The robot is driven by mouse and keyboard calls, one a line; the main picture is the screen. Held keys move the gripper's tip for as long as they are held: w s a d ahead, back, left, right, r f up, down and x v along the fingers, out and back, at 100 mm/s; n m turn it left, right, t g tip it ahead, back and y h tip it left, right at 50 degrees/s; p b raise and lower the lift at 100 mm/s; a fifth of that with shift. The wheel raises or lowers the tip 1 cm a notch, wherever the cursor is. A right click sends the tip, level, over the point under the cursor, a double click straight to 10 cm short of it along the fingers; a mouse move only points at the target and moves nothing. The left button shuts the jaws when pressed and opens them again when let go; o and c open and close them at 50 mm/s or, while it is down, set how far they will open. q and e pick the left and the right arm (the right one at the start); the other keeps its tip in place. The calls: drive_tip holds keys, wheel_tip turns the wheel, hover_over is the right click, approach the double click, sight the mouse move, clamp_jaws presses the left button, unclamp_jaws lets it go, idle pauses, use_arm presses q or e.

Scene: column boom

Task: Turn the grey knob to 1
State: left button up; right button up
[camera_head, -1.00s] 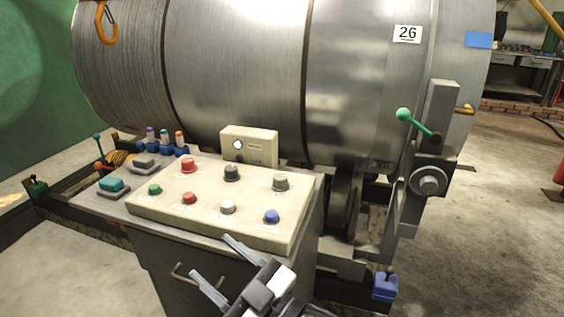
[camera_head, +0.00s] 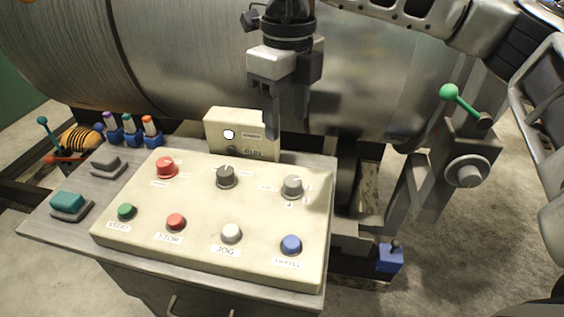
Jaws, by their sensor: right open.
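The cream control panel (camera_head: 195,205) lies tilted on a grey cabinet. The grey knob (camera_head: 292,187) is at the panel's upper right, with small labels around it that are too small to read clearly. Its pointer direction is hard to tell. A darker knob (camera_head: 227,177) stands to its left. My right gripper (camera_head: 286,128) hangs from above with its fingers pointing down, open and empty. In the picture it is above the grey knob and apart from it. My left gripper is out of view.
A red knob (camera_head: 166,168) and several coloured buttons, such as the blue one (camera_head: 291,244), share the panel. A small cream box (camera_head: 228,134) stands behind it. A large metal drum (camera_head: 190,60) fills the back. A green-balled lever (camera_head: 449,91) stands at the right.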

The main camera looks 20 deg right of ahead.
sight(292, 180)
drive_tip(key=f, duration=0.5)
drive_tip(key=d+f+p, duration=0.1)
drive_tip(key=f, duration=0.9)
drive_tip(key=shift+w+d+f+p, duration=0.1)
drive_tip(key=shift+w+d+p, duration=0.2)
drive_tip(key=shift+p, duration=0.1)
drive_tip(key=c, duration=1)
